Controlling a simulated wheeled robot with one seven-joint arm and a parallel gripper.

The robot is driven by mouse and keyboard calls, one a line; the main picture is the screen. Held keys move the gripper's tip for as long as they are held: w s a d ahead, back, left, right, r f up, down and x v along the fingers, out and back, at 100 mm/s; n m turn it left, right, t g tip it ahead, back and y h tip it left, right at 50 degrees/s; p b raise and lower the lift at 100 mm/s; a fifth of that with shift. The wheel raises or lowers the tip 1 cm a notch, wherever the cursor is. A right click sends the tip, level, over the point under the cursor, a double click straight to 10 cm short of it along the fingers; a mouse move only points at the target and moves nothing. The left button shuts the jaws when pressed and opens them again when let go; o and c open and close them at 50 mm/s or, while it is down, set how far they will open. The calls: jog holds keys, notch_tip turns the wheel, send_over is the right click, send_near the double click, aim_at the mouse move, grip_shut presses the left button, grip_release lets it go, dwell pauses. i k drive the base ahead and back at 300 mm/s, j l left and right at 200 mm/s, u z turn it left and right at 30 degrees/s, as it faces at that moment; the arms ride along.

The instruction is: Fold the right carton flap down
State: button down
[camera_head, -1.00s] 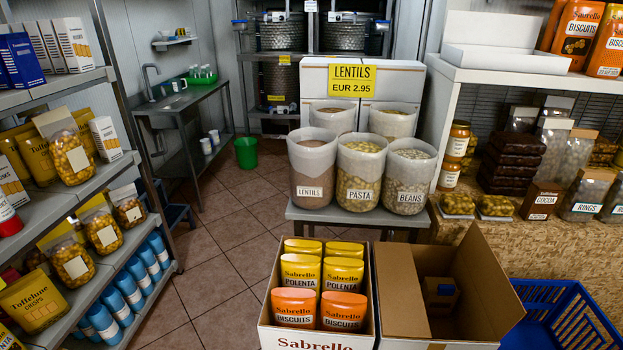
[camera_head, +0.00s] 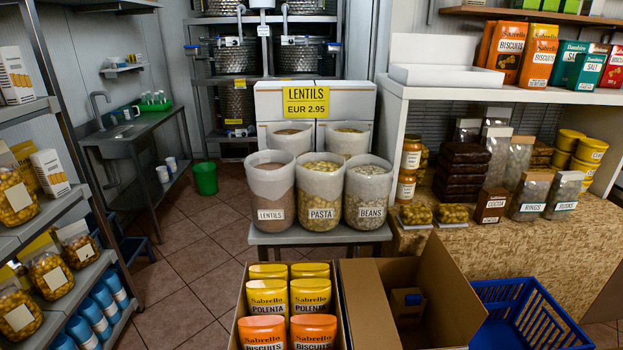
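An open brown carton (camera_head: 362,312) stands at the bottom of the view, right of centre; its lower part is cut off by the frame. Its right flap (camera_head: 455,300) stands raised and leans outward to the right. On its left side a broad cardboard panel, apparently another flap, lies across part of the opening. My gripper is not in view.
A carton of Sabrello polenta and biscuits (camera_head: 290,300) stands close on the left. A blue basket (camera_head: 530,315) sits right of the raised flap. Behind are a grey table (camera_head: 318,238) with bins and a chipboard-fronted shelf (camera_head: 560,245). Tiled floor is open at left.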

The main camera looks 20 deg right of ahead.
aim_at(469, 313)
jog(key=i+j+z, duration=0.15)
jog(key=z, duration=0.25)
jog(key=i+j+z, duration=0.2)
jog(key=z, duration=0.15)
jog(key=i+j+z, duration=0.2)
jog(key=z, duration=0.2)
